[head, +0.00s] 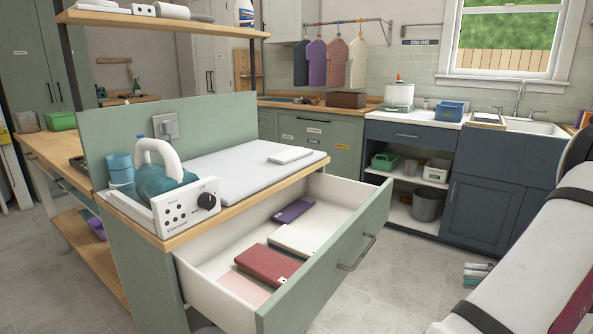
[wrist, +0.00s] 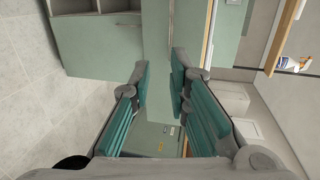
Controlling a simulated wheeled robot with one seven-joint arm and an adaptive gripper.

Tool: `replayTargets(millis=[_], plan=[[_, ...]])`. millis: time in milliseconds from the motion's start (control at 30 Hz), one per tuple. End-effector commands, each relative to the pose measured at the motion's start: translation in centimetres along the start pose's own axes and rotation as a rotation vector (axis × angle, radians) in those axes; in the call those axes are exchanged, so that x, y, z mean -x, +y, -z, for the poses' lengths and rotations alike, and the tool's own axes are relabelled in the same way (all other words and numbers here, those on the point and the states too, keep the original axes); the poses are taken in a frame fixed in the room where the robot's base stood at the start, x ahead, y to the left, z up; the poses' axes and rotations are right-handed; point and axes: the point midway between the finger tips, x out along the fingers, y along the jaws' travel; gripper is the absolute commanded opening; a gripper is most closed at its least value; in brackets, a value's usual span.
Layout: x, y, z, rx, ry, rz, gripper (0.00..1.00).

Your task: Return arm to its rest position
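My gripper (wrist: 160,90) shows in the wrist view with its two teal-padded fingers apart and nothing between them. Its fingertips point toward green cabinet fronts, with a clear gap in front of them.
A teal iron (head: 160,175) sits on a white control unit beside the ironing pad (head: 235,170).

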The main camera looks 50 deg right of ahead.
Motion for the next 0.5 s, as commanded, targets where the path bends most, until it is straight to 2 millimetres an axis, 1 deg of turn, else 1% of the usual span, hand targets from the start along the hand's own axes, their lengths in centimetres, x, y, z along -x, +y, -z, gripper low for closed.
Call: replayTargets(millis=[33, 167, 267, 367, 500], plan=[[-0.8, -0.5, -0.1, -0.001, -0.020, -0.008, 0.17], [-2.4, -1.7, -0.3, -0.003, -0.068, -0.030, 0.17], [-4.1, -2.9, -0.7, -0.004, -0.114, -0.054, 0.17], [-6.1, -4.3, -1.2, -0.004, -0.172, -0.086, 0.17], [-9.5, -6.8, -2.6, 0.002, -0.268, -0.143, 0.17]])
